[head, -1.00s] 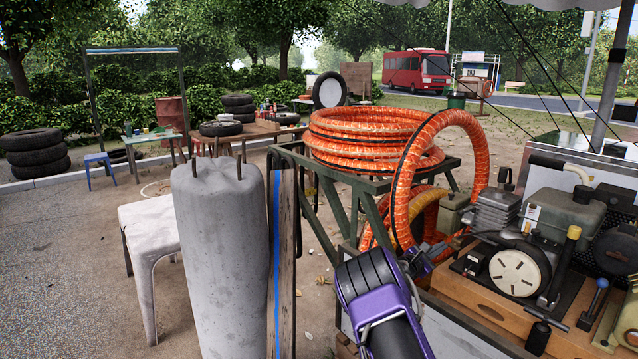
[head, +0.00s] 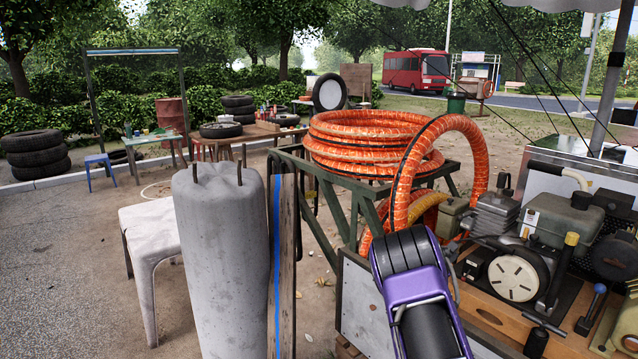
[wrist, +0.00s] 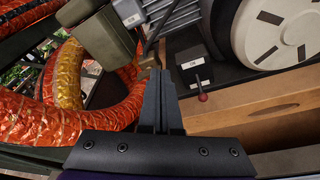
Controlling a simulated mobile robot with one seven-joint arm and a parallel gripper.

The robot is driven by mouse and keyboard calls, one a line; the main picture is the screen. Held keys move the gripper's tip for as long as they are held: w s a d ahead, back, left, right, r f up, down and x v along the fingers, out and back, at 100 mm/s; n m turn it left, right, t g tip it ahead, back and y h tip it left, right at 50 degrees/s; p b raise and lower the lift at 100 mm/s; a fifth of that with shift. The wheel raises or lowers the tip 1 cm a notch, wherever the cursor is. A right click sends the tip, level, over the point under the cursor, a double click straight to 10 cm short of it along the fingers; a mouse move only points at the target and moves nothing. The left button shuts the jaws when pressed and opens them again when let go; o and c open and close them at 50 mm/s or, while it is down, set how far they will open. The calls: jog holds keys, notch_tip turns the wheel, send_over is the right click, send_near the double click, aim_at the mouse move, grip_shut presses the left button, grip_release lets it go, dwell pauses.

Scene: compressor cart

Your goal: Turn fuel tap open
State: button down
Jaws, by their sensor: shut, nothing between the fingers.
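My gripper (wrist: 160,88) is shut and empty in the wrist view, its fingers pointing toward the engine. Just right of the fingertips is a small dark box with a white label and a short lever ending in a red ball (wrist: 203,97). It may be the fuel tap, but I cannot tell for certain. The fingers seem apart from it. The engine's white round cover (wrist: 272,32) is at the upper right, and also shows in the head view (head: 515,276). In the head view my purple arm hides the gripper and the lever.
Orange hose coils (head: 365,140) lie on a green frame, with a loop (wrist: 55,120) left of my gripper. An olive can (wrist: 97,30) stands close at the upper left. The wooden base edge (wrist: 250,105) is at the right. A grey cylinder (head: 220,260) stands left of the cart.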

jog(key=shift+b+x, duration=0.8)
jog(key=shift+x, duration=0.3)
jog(key=shift+w+d+r, duration=0.15)
jog(key=shift+w+d, duration=0.05)
jog(key=shift+d, duration=0.15)
jog(key=shift+w+d+r, duration=0.15)
jog(key=shift+w+d, duration=0.05)
jog(key=shift+d, duration=0.2)
jog(key=shift+w+a+f+b, duration=0.35)
jog(key=shift+f+b, duration=0.05)
jog(key=shift+b, duration=0.2)
jog(key=shift+w+r+b, duration=0.15)
jog(key=shift+b, duration=0.4)
jog(key=shift+a+r, duration=0.15)
jog(key=shift+w+a+r, duration=0.25)
jog(key=shift+w+a, duration=0.05)
jog(key=shift+w, duration=0.2)
jog(key=shift+w+a, duration=0.1)
jog(key=shift+r, duration=0.15)
